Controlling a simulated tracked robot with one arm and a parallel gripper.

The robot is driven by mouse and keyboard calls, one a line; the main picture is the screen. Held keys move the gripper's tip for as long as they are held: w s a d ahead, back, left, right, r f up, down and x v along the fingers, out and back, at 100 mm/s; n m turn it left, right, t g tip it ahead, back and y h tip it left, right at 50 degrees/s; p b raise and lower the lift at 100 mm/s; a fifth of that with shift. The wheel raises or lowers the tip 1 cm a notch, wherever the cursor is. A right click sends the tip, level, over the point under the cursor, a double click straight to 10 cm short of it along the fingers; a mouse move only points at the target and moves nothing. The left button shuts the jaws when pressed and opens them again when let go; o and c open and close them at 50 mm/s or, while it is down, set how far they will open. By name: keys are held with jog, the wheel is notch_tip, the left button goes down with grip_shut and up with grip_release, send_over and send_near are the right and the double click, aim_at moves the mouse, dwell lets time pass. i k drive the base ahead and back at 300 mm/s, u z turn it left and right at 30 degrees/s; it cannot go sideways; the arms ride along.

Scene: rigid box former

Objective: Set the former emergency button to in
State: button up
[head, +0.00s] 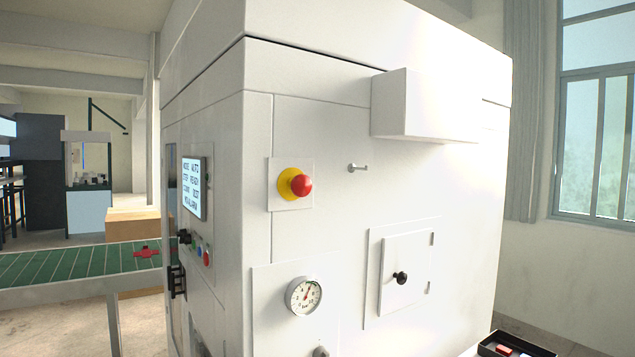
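The former (330,130) is a large white machine cabinet filling the middle of the head view. Its emergency button (301,185) is a red mushroom head on a yellow round base (287,183), mounted on a small white plate on the right-hand face near the cabinet's corner. The red head stands out from the yellow base, seen at an angle. Nothing covers the button. My gripper is not in view.
Right of the button is a small metal peg (358,168), with a protruding white box (425,105) above. Below are a gauge (304,295) and a small door (406,274) with a black knob. A green conveyor (80,263) runs to the left; a black tray (515,343) sits lower right.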

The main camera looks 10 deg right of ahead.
aim_at(300, 185)
jog(key=u, duration=0.25)
jog(key=i, duration=0.95)
jog(key=u, duration=0.5)
